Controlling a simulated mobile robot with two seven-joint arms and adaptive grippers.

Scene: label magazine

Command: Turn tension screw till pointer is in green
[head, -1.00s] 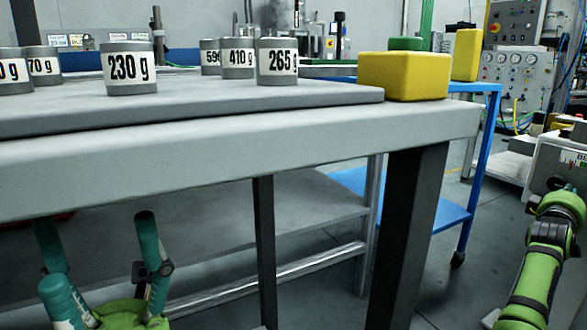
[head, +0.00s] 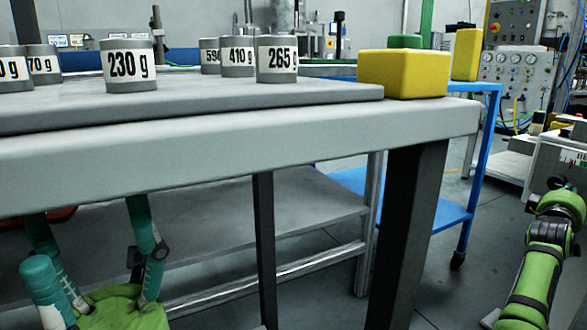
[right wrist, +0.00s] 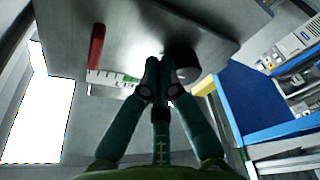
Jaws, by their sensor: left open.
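In the right wrist view a red bar (right wrist: 97,46), apparently the pointer, ends at the left part of a white scale strip (right wrist: 106,78). The strip's green zone (right wrist: 131,78) lies to the right of the bar, partly behind my fingers. A dark round knob (right wrist: 182,63), possibly the tension screw, sits just right of my right gripper's fingertips (right wrist: 160,64). Those fingertips are together; I see nothing between them, and contact with the knob is unclear. My left gripper (head: 84,238) is open and empty, low in front of the bench at the left of the head view.
A grey bench (head: 240,150) carries labelled weights, including a 230 g one (head: 129,67), and a yellow block (head: 404,74). A blue cart (head: 484,150) stands behind it. A pale machine (head: 560,165) is at the right, beside my right arm.

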